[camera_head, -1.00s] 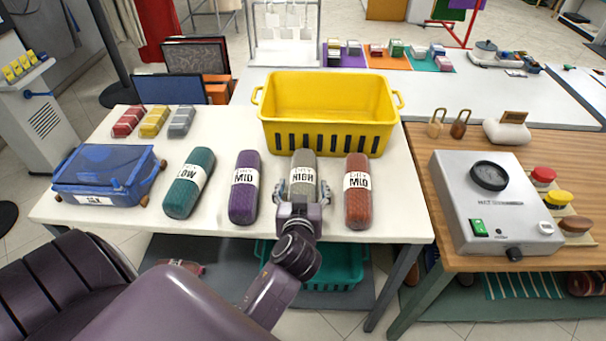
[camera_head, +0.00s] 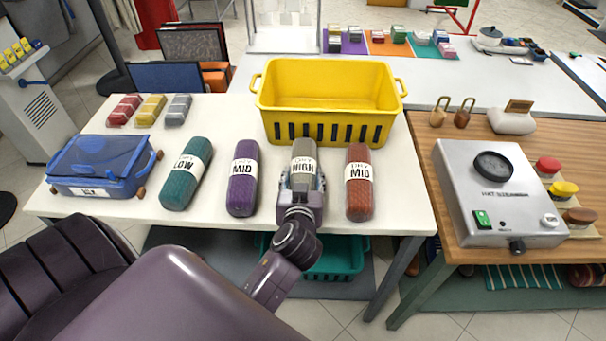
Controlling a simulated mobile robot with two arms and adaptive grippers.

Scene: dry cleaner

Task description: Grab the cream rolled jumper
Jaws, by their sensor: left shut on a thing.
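A grey-cream rolled jumper (camera_head: 304,151) with a white band reading "HIGH" lies on the white table (camera_head: 103,207), just in front of the yellow basket. My left gripper (camera_head: 301,182) is shut on its near end, with a finger on each side. The near end of the roll is hidden by the gripper. I cannot tell whether the roll touches the table. Beside it lie a teal roll marked "LOW" (camera_head: 180,190), a purple roll marked "MID" (camera_head: 243,192) and a rust-red roll marked "MID" (camera_head: 359,196). My right gripper is not in view.
A yellow basket (camera_head: 325,98) stands behind the rolls. A blue lidded box (camera_head: 100,165) is at the left, with small folded red, yellow and grey bundles behind it. A grey machine (camera_head: 505,205) stands on the wooden table (camera_head: 425,150) at the right. A teal crate (camera_head: 335,258) is below.

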